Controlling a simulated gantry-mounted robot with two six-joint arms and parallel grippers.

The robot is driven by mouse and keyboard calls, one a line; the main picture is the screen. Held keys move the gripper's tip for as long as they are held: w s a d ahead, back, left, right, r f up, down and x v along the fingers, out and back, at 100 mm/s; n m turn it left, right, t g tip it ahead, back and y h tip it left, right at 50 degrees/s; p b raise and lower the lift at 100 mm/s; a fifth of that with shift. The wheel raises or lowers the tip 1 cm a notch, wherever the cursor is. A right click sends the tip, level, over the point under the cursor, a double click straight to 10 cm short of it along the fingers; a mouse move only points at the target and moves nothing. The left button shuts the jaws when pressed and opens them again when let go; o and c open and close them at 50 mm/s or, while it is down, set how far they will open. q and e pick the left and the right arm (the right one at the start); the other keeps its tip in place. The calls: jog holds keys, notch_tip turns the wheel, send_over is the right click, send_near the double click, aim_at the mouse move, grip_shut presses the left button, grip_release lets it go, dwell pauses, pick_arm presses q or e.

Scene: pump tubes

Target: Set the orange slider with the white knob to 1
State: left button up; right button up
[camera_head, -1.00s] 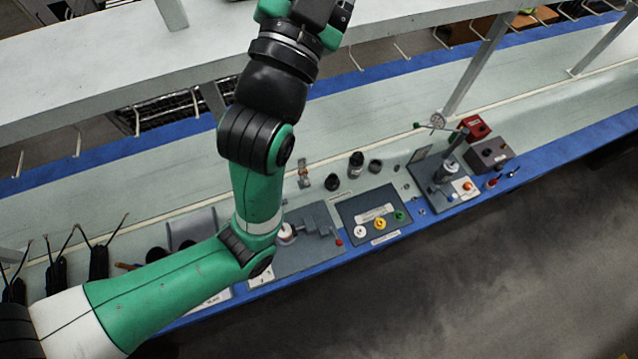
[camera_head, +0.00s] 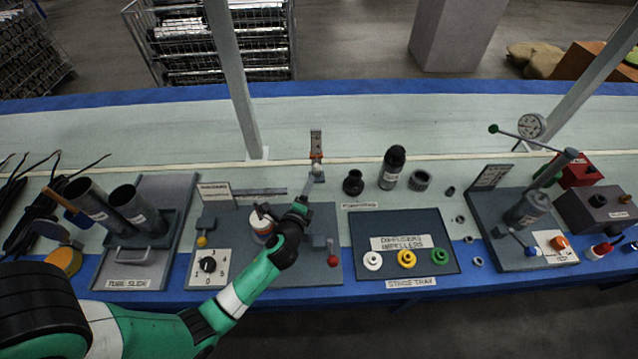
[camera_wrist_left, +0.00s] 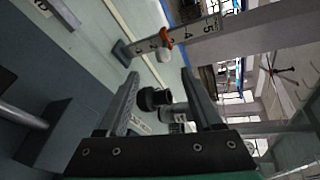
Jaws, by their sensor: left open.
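The orange slider (camera_head: 316,156) sits on a small upright scale behind the grey panel in the head view. Its white knob (camera_head: 318,170) faces the front. In the left wrist view the orange slider (camera_wrist_left: 166,36) and white knob (camera_wrist_left: 164,55) are on the numbered scale (camera_wrist_left: 200,31), where 4 and 5 are readable on the side beyond the slider. The slider's exact reading is too small to tell. My left gripper (camera_head: 303,201) is in front of and below the slider, apart from it. In the wrist view its fingers (camera_wrist_left: 160,74) are open and empty, with the knob beyond the tips.
Dark round fittings (camera_head: 353,182) stand right of the scale. The stage tray (camera_head: 370,222) with white, yellow and green pieces lies to the right front. A dial plate (camera_head: 209,267) and the tube slide (camera_head: 129,268) are on the left. A post (camera_head: 235,85) rises behind.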

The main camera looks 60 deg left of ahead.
aim_at(316, 171)
pick_arm(q)
jog(key=b+x, duration=0.5)
jog(key=x, duration=0.6)
jog(key=shift+w+d+r, duration=0.1)
jog(key=shift+w+d, duration=0.05)
jog(key=shift+w+a, duration=0.3)
jog(key=shift+a, duration=0.05)
grip_shut()
dwell(0.7)
